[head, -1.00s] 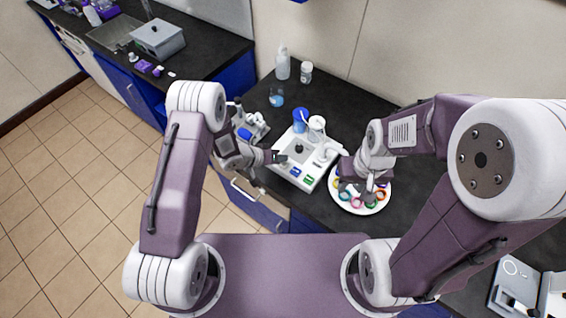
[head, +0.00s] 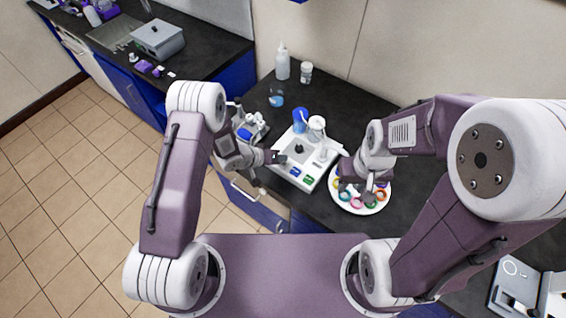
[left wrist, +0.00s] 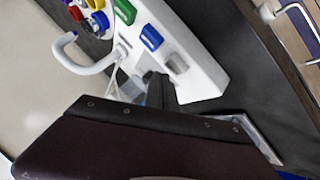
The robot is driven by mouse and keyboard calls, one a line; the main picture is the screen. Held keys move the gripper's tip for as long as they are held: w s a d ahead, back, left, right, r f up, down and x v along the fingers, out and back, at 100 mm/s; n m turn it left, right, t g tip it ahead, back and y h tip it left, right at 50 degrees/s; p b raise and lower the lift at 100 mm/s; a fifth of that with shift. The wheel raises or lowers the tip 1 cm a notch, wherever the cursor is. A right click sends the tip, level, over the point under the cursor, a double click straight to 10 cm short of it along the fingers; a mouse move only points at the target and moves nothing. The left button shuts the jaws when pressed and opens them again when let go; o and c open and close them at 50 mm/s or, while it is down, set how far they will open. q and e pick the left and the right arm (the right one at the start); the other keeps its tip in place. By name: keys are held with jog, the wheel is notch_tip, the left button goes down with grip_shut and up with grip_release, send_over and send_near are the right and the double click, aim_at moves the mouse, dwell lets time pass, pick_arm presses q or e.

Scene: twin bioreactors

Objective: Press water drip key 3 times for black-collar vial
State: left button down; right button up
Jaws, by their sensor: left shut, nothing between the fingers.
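The white bioreactor base (head: 318,176) stands on the black bench, with a blue key (head: 295,171) and a green key (head: 308,180) on its front. The left wrist view shows the blue key (left wrist: 151,37), the green key (left wrist: 124,11) and a grey key (left wrist: 176,63) in a row. My left gripper (head: 280,157) is shut and empty at the base's left end, close to the grey key; I cannot tell whether it touches. A small dark part (head: 299,149) sits on the base; I cannot make out a black-collar vial. My right gripper (head: 364,192) hangs over the ring plate, its jaws unclear.
A white bottle (head: 282,62), a small jar (head: 306,72) and a beaker (head: 276,97) stand further back.

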dwell(0.4)
pick_arm(q)
jog(key=shift+f, duration=0.4)
jog(key=shift+f+b, duration=0.45)
jog(key=shift+b, duration=0.1)
dwell(0.3)
jog(key=shift+r, duration=0.1)
jog(key=shift+r+p, duration=0.8)
jog(key=shift+p, duration=0.05)
notch_tip(320, 180, up, 5)
jog(key=p, duration=0.4)
jog(key=shift+p, duration=0.35)
